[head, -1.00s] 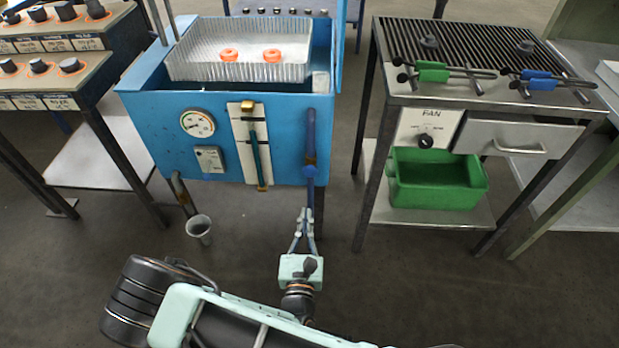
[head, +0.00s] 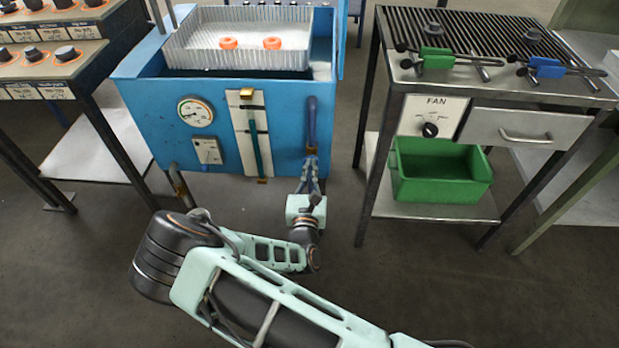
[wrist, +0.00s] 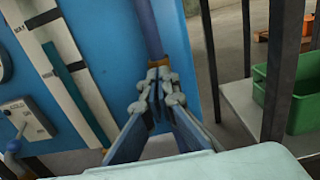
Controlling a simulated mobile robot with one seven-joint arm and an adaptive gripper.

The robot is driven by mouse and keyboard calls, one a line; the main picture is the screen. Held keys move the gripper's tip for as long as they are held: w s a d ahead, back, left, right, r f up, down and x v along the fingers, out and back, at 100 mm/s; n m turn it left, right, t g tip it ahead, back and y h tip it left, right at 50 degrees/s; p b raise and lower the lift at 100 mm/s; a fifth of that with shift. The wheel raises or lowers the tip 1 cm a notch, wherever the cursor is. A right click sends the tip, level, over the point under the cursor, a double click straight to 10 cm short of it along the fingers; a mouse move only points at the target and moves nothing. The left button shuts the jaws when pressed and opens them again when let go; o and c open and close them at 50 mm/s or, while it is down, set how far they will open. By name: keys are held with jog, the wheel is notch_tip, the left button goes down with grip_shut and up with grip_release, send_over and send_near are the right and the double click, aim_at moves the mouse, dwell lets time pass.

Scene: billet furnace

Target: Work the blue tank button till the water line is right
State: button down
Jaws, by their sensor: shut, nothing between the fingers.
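The blue tank (head: 281,160) stands ahead with a white sight-gauge plate (head: 241,135) on its front. A teal column (head: 254,147) shows in the gauge tube; its exact level against the marks is too small to read. Left of it is a small grey switch plate (head: 207,150). In the wrist view a blue round knob (wrist: 14,146) shows below this plate (wrist: 27,118) at the left edge. My gripper (head: 311,156) is shut and empty, in front of the lower end of the tank's dark blue pipe (head: 311,122), to the right of the gauge and switch plate.
A round dial (head: 196,111) sits above the switch plate. A ribbed metal basket (head: 190,52) with two orange rings is in the tank. A grill stand with a fan dial (head: 430,130) and green bin (head: 440,190) stands right. A knobbed control bench (head: 95,62) stands left.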

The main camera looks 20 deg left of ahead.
jog(key=shift+w+r, duration=0.1)
jog(key=shift+w, duration=0.05)
jog(key=shift+w+a+p, duration=0.2)
jog(key=shift+w+p, duration=0.45)
jog(key=shift+p, duration=0.05)
jog(key=shift+w, duration=0.15)
dwell(1.8)
